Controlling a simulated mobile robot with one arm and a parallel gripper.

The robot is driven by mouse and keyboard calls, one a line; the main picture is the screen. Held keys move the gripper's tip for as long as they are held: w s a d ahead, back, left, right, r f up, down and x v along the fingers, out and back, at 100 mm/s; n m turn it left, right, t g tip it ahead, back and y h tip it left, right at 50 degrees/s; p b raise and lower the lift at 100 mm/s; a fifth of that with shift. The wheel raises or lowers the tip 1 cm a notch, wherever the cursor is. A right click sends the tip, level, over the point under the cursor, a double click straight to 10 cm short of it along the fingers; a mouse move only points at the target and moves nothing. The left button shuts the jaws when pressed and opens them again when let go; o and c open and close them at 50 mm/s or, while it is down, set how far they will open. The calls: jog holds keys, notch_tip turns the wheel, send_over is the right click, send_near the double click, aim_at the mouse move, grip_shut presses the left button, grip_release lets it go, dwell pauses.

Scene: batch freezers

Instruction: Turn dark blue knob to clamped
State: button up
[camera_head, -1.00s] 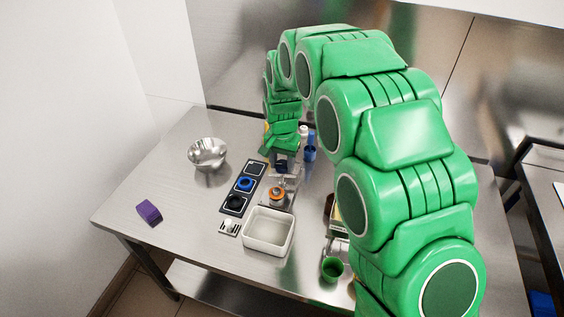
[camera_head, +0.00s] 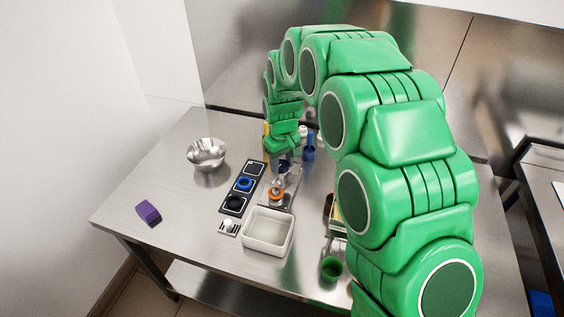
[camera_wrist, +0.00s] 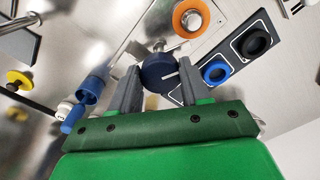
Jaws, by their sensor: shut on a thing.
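A metal stem and a pale bracket show just beyond the knob. In the head view my gripper (camera_head: 284,156) is at the far end of the metal fixture plate (camera_head: 291,203), and the knob is mostly hidden there by my wrist.
An orange-ringed metal part (camera_wrist: 190,18) stands beyond the knob. A black panel bears a blue ring (camera_wrist: 215,71) and a black ring (camera_wrist: 253,43). A blue bottle-like item (camera_wrist: 92,89) is close to the left finger. A white bin (camera_head: 268,231) and steel bowl (camera_head: 206,153) stand on the table.

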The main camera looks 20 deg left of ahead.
jog(key=shift+w+n, duration=0.1)
jog(key=shift+n, duration=2.1)
jog(key=o, duration=1.1)
jog(key=shift+c, duration=0.2)
jog(key=shift+r, duration=0.1)
notch_tip(320, 180, up, 8)
jog(key=shift+f, duration=0.2)
